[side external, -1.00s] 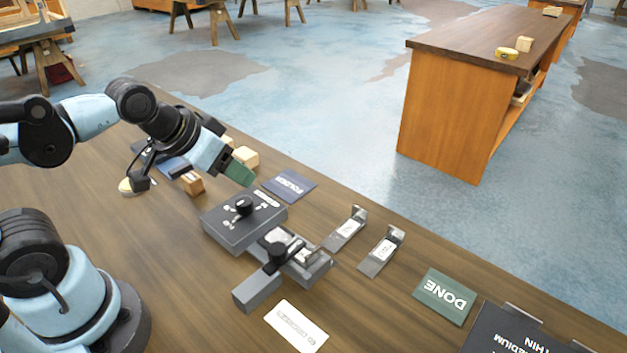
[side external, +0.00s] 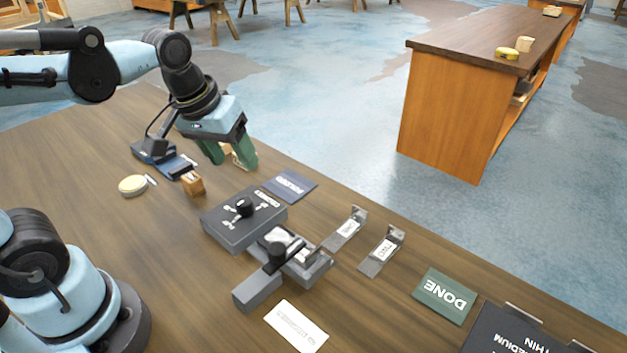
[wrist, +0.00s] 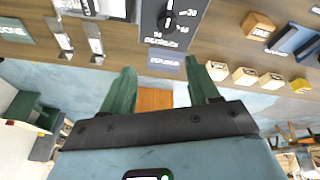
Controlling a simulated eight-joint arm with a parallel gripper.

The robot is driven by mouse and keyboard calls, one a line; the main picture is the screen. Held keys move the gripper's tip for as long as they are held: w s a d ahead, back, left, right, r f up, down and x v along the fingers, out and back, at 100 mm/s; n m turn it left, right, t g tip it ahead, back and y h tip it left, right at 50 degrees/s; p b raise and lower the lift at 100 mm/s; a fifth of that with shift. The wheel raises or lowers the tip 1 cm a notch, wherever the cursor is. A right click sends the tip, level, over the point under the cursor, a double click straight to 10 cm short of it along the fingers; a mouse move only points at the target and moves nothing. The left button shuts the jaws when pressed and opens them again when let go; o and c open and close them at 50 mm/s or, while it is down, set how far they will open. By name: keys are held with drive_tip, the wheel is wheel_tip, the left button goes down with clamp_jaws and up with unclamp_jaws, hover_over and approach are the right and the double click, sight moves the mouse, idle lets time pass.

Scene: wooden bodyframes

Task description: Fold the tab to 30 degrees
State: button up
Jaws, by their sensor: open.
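A grey clamp fixture with a black-knobbed handle (side external: 276,253) sits just in front of the box. A pale metal piece (side external: 284,238) lies in it, partly hidden by the handle.
Two bent metal pieces (side external: 346,229) (side external: 382,251) lie right of the fixture. A dark blue card (side external: 289,184), a green DONE card (side external: 444,296) and a white card (side external: 296,326) lie flat.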

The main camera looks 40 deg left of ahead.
sight(244, 200)
drive_tip(key=shift+w+a+f+n+g, duration=0.2)
drive_tip(key=shift+f+n+g, duration=0.55)
drive_tip(key=shift+f, duration=1)
drive_tip(key=shift+w+a+f+n+g, duration=0.1)
drive_tip(key=shift+w+f+n+g, duration=0.55)
drive_tip(key=shift+f, duration=1.15)
drive_tip(key=shift+s+a+f+n+g, duration=0.15)
drive_tip(key=shift+f+n+g, duration=0.35)
drive_tip(key=shift+f+n, duration=0.9)
drive_tip(key=shift+w+f+m, duration=0.1)
drive_tip(key=shift+f+m, duration=0.25)
drive_tip(key=shift+m, duration=0.05)
drive_tip(key=c, duration=1)
drive_tip(key=shift+c, duration=0.2)
